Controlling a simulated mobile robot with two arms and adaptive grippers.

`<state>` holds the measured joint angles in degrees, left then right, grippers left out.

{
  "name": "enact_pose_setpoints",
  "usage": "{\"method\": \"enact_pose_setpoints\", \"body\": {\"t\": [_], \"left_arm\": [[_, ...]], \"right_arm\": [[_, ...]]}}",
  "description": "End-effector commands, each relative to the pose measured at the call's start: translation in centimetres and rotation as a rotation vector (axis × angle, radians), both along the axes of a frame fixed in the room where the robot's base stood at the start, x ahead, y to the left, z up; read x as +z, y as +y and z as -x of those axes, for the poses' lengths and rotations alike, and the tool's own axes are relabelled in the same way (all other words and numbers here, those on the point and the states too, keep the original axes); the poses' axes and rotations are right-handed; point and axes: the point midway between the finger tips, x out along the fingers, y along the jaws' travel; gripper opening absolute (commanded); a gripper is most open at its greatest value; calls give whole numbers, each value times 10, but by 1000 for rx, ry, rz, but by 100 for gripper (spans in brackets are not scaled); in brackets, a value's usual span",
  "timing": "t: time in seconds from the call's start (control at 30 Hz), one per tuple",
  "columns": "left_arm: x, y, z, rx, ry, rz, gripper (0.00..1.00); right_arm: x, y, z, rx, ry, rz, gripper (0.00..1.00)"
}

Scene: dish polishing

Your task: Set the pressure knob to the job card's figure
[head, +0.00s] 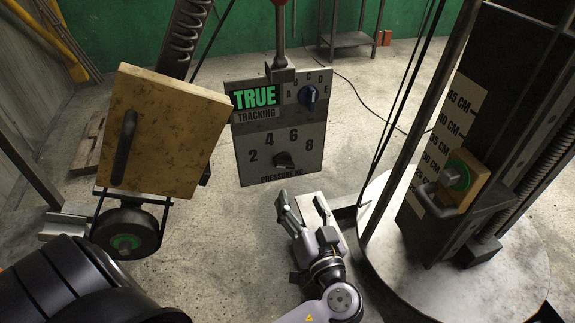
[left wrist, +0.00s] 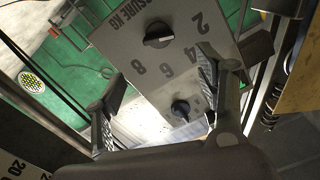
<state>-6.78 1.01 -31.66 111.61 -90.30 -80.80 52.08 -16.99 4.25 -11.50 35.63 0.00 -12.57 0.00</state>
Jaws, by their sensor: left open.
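The pressure knob (head: 284,160) is a dark knob low on a grey panel (head: 243,172) marked PRESSURE KG, with figures 2, 4, 6 and 8 around it. In the left wrist view the pressure knob (left wrist: 158,38) shows a pale line across its face; which figure it points to I cannot tell. My left gripper (head: 302,203) is open and empty below the panel, apart from the knob. In the left wrist view its fingers (left wrist: 160,80) are spread with the panel beyond them. I cannot make out a job card. My right gripper is not in view.
A blue knob (head: 308,95) with lettered positions and a green TRUE TRACKING sign (head: 256,97) are higher on the panel. A wooden board (head: 165,130) with a handle stands left. A round metal base (head: 460,285) with a column and centimetre scale (head: 447,125) stands right.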

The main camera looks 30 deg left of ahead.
Motion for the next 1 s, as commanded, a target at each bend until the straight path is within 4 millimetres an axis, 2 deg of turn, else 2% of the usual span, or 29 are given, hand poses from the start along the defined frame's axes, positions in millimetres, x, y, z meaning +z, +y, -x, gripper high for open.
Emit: {"method": "enact_pose_setpoints", "body": {"t": [0.03, 0.3, 0.5, 0.7, 1.0], "left_arm": [[5, 9, -8, 0, -2, -5, 65], [4, 54, -46, -1, 0, -6, 65], [2, 77, -66, -2, 1, -4, 65], [0, 87, -75, -2, 1, -1, 65], [-1, 87, -75, -2, 2, -1, 63]], "right_arm": [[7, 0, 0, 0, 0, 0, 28], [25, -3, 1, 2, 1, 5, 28], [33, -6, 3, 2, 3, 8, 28], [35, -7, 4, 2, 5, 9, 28], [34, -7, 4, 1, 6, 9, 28]]}}
